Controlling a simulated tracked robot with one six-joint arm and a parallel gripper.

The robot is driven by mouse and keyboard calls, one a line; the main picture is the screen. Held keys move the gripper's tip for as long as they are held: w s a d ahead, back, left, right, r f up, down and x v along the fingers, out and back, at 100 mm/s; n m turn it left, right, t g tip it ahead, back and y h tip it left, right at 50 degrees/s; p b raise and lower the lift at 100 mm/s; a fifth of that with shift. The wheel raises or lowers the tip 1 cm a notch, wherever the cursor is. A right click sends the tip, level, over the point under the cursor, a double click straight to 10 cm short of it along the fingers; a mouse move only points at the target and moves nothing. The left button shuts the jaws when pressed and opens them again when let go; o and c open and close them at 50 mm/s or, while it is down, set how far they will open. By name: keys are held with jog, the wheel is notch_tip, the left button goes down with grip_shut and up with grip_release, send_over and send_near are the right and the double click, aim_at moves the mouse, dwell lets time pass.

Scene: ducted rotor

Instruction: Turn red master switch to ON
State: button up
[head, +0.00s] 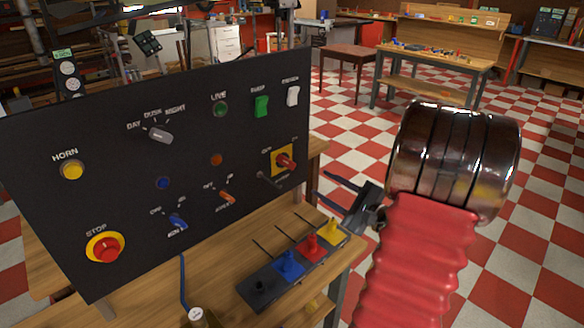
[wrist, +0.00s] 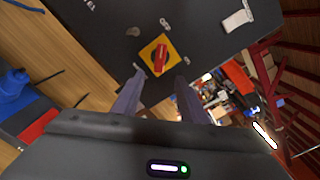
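The red master switch (head: 286,162) is a red rotary knob on a yellow square plate at the right end of the black panel (head: 120,205). In the head view its handle points to the lower right, with ON and OFF style labels above that are too small to read surely. My gripper (head: 322,188) is to the right of the switch, apart from it, fingers pointing at the panel. In the wrist view the red knob (wrist: 161,58) lies just beyond and between the two open fingertips (wrist: 160,76). Nothing is between the fingers.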

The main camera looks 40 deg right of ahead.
aim_at(289, 166)
jog(key=w, duration=1.3)
jog(key=shift+w+a, duration=0.25)
jog(key=shift+w, duration=0.15)
grip_shut()
jog(key=shift+a, duration=0.15)
